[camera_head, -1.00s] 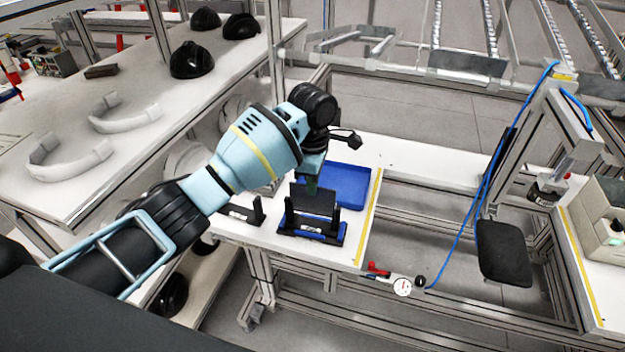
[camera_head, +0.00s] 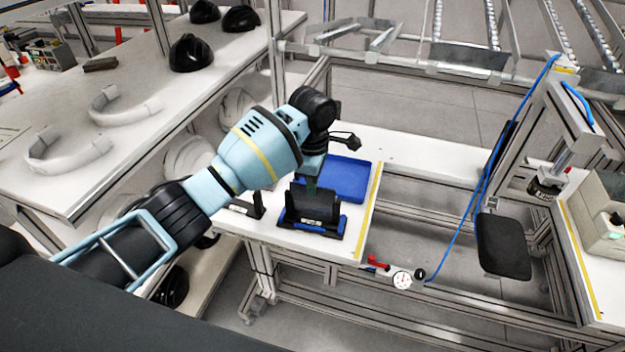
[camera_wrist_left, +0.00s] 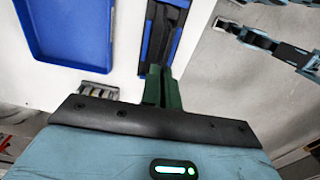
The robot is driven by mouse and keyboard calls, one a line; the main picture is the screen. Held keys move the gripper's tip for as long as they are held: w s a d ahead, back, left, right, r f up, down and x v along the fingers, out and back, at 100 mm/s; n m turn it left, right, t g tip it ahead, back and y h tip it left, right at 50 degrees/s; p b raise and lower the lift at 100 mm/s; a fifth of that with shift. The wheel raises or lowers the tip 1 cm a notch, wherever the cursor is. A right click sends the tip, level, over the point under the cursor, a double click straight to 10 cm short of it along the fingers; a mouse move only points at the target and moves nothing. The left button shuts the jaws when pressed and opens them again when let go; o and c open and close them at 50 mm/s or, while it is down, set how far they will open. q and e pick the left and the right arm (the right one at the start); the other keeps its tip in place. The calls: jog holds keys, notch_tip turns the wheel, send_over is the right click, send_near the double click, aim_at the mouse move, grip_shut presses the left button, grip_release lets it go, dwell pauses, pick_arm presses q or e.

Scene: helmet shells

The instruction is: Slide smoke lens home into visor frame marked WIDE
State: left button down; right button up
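The dark smoke lens (camera_head: 314,204) stands upright between the two black end posts of the visor frame (camera_head: 342,226), a black holder with blue strips on the white bench. Its lower edge is down in the frame; whether it touches bottom cannot be told. My left gripper (camera_head: 312,184) is above the frame with its green fingers shut on the lens's upper edge. In the left wrist view the fingers (camera_wrist_left: 161,88) are close together, and part of the blue-and-black frame (camera_wrist_left: 147,35) shows beyond them. No WIDE marking is legible.
A blue tray (camera_head: 350,178) lies behind the frame. A second black holder (camera_head: 245,208) stands to its left, partly behind my arm. A yellow line (camera_head: 368,215) runs along the bench's right edge. A red-handled fitting with a gauge (camera_head: 402,280) is beyond that edge.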

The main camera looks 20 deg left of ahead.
pick_arm(q)
jog(key=shift+f, duration=1)
jog(key=c, duration=1.6)
grip_release()
jog(key=shift+r, duration=3.9)
